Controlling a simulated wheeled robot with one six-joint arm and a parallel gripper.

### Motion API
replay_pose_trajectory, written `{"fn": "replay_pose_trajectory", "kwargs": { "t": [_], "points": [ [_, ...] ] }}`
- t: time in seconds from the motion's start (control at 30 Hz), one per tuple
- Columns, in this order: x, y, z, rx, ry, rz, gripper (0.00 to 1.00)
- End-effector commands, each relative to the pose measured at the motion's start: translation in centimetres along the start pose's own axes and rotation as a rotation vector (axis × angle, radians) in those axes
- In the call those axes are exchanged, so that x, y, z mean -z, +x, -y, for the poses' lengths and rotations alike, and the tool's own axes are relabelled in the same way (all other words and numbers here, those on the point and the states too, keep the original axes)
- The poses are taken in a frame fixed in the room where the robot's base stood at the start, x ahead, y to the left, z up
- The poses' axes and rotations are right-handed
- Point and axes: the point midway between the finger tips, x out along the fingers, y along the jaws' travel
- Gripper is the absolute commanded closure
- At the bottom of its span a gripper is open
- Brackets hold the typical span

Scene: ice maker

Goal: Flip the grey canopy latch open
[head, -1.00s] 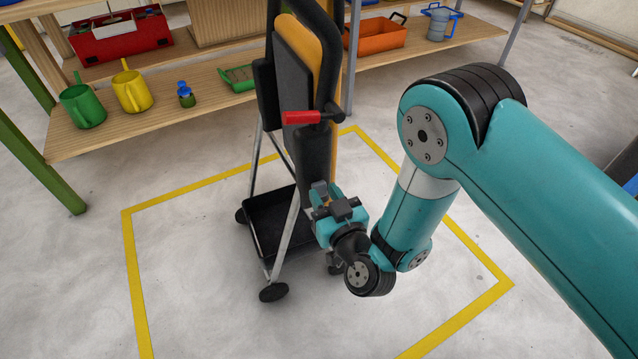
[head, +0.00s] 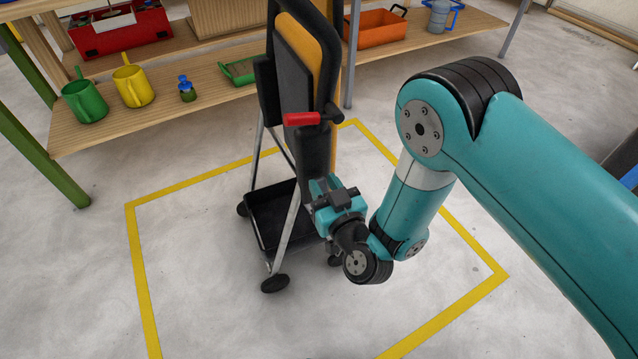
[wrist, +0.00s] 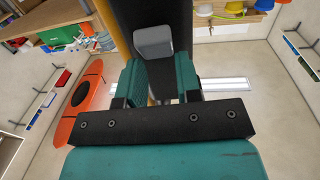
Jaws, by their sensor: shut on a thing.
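The grey latch (wrist: 153,42) is a small rounded block on a dark upright post, seen between and just beyond my teal fingers in the wrist view. My gripper (wrist: 158,80) is shut on it, with a finger on either side; the contact itself is hard to see. In the head view my gripper (head: 325,190) is against the lower front of the folded black and yellow canopy unit (head: 305,70), and hides the latch there. The unit stands upright on a wheeled frame with a black tray (head: 268,225). A red handle (head: 301,119) sticks out above my gripper.
A wooden shelf (head: 215,95) behind holds a green can (head: 86,101), a yellow can (head: 132,86) and a small bottle (head: 186,90). An orange bin (head: 375,30) is at the back. Yellow tape (head: 143,280) marks the floor around the unit; the floor in front is clear.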

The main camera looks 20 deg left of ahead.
Motion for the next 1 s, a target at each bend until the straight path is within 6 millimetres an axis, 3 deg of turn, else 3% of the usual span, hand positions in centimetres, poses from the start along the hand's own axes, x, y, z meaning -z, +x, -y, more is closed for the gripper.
{"fn": "replay_pose_trajectory", "kwargs": {
  "t": [0.03, 0.13, 0.47, 1.0],
  "points": [
    [0.2, 0.2, 0.0, -0.001, 0.001, -0.007, 0.64],
    [0.2, 0.1, 0.0, -0.001, 0.001, -0.005, 0.43],
    [0.0, -0.3, 0.0, -0.001, 0.000, 0.000, 0.43],
    [0.0, -5.9, 0.0, 0.001, -0.001, 0.003, 0.43]
  ]
}}
